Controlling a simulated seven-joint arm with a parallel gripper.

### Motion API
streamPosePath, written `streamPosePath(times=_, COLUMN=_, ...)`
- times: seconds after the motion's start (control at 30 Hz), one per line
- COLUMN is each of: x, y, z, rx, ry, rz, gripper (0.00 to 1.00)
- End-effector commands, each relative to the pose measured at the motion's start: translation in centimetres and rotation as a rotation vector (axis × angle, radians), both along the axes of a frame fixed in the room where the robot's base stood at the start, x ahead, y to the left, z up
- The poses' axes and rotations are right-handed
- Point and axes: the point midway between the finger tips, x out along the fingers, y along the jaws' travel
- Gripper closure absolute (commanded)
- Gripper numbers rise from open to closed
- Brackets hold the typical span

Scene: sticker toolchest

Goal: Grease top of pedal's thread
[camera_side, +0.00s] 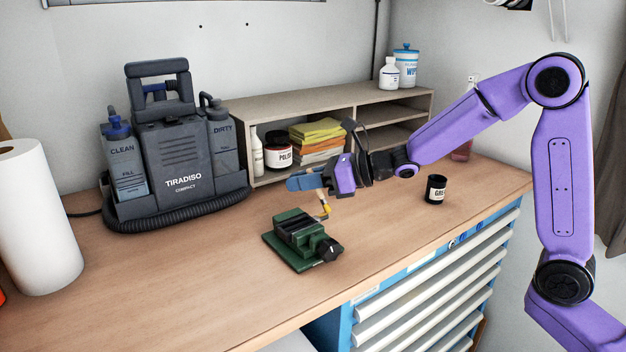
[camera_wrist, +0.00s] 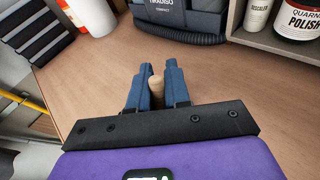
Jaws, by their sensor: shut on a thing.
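My gripper (camera_side: 302,182) has blue fingers and hangs above the bench, behind and above the green vise (camera_side: 297,235). In the wrist view, the fingers (camera_wrist: 158,76) are shut on a pale wooden round handle (camera_wrist: 157,87). In the side view, the held brush (camera_side: 324,205) points down, with a yellowish lower part just above and behind the vise's right end. A dark piece (camera_side: 329,250) sits at the vise's front right end; I cannot tell if it belongs to the pedal. No thread can be made out. The black grease pot (camera_side: 436,189) stands upright to the right.
A grey Tiradiso cleaner (camera_side: 180,150) stands at the back left and a paper roll (camera_side: 35,220) at far left. A wooden shelf (camera_side: 330,97) with a polish jar (camera_side: 278,150) and folded cloths (camera_side: 317,140) is behind. The bench (camera_side: 200,270) is clear around the vise.

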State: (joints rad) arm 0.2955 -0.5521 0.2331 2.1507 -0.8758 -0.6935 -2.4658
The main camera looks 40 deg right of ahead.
Motion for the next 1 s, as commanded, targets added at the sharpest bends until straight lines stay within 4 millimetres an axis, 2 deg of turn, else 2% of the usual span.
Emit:
streamPosePath(times=0.03, x=0.0, y=0.0, z=1.7, rx=-0.001, ry=-0.013, rz=0.001, gripper=1.0)
streamPosePath(times=0.07, x=0.0, y=-0.1, z=2.2, rx=-0.002, ry=-0.012, rz=-0.002, gripper=1.0)
streamPosePath(times=0.6, x=0.1, y=-0.5, z=6.7, rx=-0.007, ry=-0.006, rz=-0.01, gripper=1.0)
streamPosePath(times=0.77, x=0.1, y=-0.5, z=7.6, rx=-0.008, ry=-0.005, rz=-0.012, gripper=1.0)
streamPosePath(times=1.0, x=0.1, y=-0.5, z=7.7, rx=-0.008, ry=-0.002, rz=-0.013, gripper=1.0)
